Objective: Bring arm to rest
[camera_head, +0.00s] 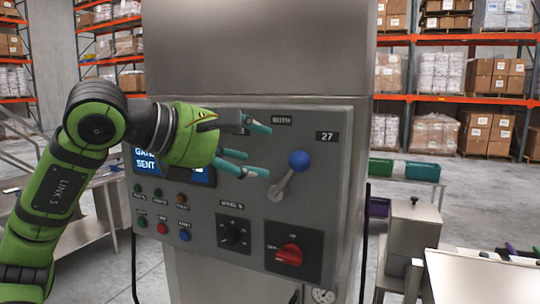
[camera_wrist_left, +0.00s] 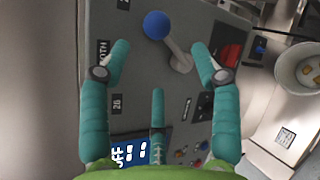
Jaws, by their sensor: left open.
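My left arm (camera_head: 70,170) is green and comes in from the left. Its gripper (camera_head: 262,150) is open and empty in front of a grey control panel (camera_head: 345,150). A lever with a blue ball knob (camera_head: 299,160) stands on the panel just right of the fingertips. In the left wrist view the blue knob (camera_wrist_left: 157,25) is beyond the spread teal fingers (camera_wrist_left: 160,70), apart from them. The gripper hides part of a blue screen (camera_head: 200,177), where "SENT" can be read. My right gripper is in neither view.
The panel carries several small buttons (camera_head: 163,228), a black dial (camera_head: 234,235) and a red rotary switch (camera_head: 290,254). Metal tables (camera_head: 85,232) stand at left, and a metal bin (camera_head: 413,235) at right. Shelves with boxes (camera_head: 487,76) fill the background. Grey floor shows between them.

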